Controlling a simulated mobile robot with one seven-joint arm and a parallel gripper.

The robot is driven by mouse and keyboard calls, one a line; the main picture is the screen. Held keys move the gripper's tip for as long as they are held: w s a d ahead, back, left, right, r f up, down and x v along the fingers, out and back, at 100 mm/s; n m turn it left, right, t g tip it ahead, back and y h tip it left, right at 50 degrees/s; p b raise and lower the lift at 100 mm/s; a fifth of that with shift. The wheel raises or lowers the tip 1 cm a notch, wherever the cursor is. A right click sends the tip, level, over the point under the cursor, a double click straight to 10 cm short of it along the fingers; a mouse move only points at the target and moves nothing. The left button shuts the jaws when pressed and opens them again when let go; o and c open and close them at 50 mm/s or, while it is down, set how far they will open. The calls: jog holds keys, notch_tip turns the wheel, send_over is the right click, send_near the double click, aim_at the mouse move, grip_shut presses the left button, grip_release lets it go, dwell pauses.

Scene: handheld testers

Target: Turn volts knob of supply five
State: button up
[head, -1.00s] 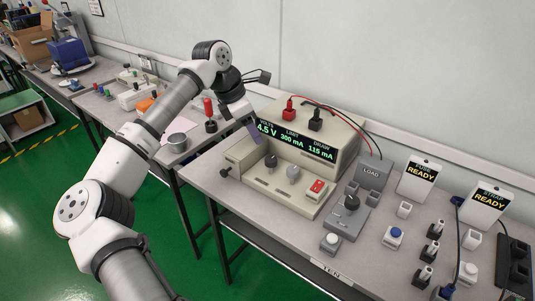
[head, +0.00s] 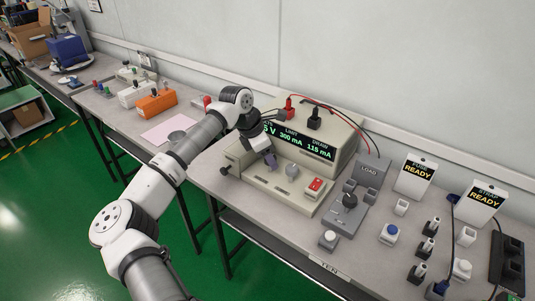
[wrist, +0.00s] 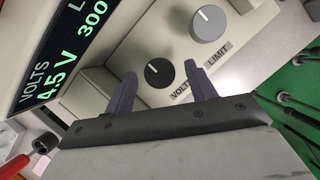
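The beige power supply (head: 335,125) stands on the bench, its display reading 300 mA LIMIT and 115 mA DRAW. The wrist view shows VOLTS 4.5 V on the display (wrist: 55,75). The black volts knob (wrist: 156,73) has a white pointer line and sits above the VOLTS label. My gripper (head: 268,160) is over the supply's front ledge and hides that knob in the head view. In the wrist view its two dark fingers are spread open, one on each side of the volts knob; I cannot tell whether they touch it.
The grey limit knob (wrist: 209,24) is close beside the volts knob. A red switch (head: 316,186) lies right of it on the ledge. Red and black plugs with cables top the supply. The LOAD box (head: 367,171) stands to the right. A TEN label (head: 330,269) marks the bench edge.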

jog(key=c, duration=0.9)
jog(key=shift+f+n+t+b, duration=0.3)
jog(key=shift+n+b, duration=0.6)
jog(key=shift+b, duration=0.35)
jog(key=shift+c, duration=0.2)
jog(key=shift+s+r+n+y+b, duration=0.15)
jog(key=shift+n+y+b, duration=0.15)
jog(key=shift+n+b, duration=0.45)
jog(key=shift+d+r+n+t, duration=0.1)
jog(key=shift+r+n+t, duration=0.05)
jog(key=shift+n+t, duration=0.25)
jog(key=o, duration=1)
jog(key=b+v, duration=0.1)
jog(key=v, duration=1.2)
jog(key=shift+r+b, duration=0.35)
jog(key=shift+r, duration=0.1)
